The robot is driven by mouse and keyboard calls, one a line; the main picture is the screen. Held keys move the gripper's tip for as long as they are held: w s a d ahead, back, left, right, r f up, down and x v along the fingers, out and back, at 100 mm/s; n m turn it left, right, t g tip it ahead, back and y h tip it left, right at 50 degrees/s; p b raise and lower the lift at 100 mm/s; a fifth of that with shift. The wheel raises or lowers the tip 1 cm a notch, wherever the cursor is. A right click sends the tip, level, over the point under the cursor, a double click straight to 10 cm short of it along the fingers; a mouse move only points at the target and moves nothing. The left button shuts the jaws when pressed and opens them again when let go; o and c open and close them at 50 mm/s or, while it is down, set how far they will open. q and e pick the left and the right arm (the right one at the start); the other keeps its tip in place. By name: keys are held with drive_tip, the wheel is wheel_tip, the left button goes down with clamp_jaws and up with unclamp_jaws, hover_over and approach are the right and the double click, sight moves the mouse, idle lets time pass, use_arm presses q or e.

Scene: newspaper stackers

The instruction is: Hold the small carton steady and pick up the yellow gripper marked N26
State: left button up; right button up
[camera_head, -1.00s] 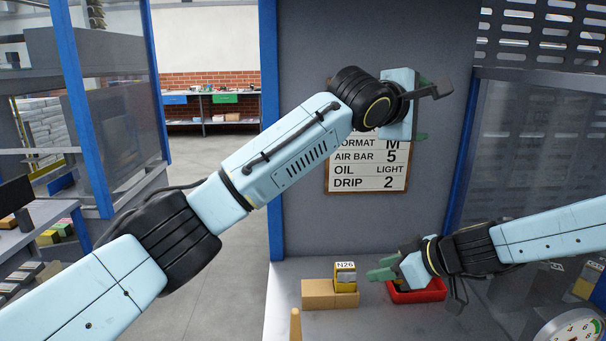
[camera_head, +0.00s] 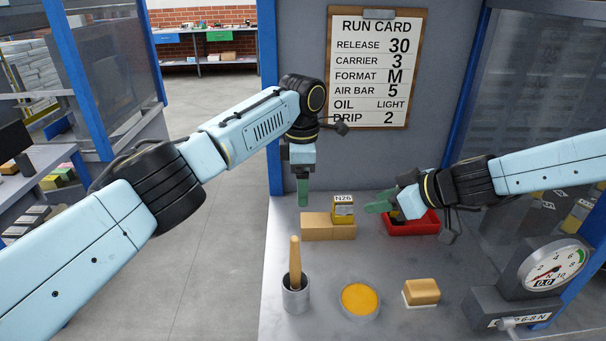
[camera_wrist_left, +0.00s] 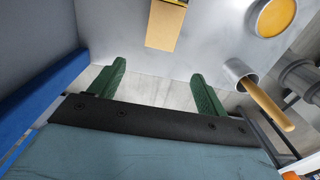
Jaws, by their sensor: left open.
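The small tan carton (camera_head: 318,226) lies at the back of the grey bench. The yellow gripper marked N26 (camera_head: 343,211) is upright at the carton's right end; whether it rests on the carton or against it I cannot tell. My left gripper (camera_head: 303,192) points down, above and left of the carton. Its green fingers stand apart and empty in the left wrist view (camera_wrist_left: 158,85), with the carton (camera_wrist_left: 163,25) beyond them. My right gripper (camera_head: 379,206) reaches in from the right, beside the yellow gripper and over a red tray; its finger gap is unclear.
The red tray (camera_head: 425,223) stands right of the carton with dark and yellow items inside. In front are a metal cup (camera_head: 296,298) with a wooden handle, a dish of yellow stuff (camera_head: 360,299), a tan block (camera_head: 422,291) and a dial gauge (camera_head: 553,268).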

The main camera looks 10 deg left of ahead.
sight(302, 220)
use_arm(q)
wheel_tip(302, 220, down, 12)
drive_tip(key=shift+r, duration=0.1)
drive_tip(key=shift+c, duration=0.3)
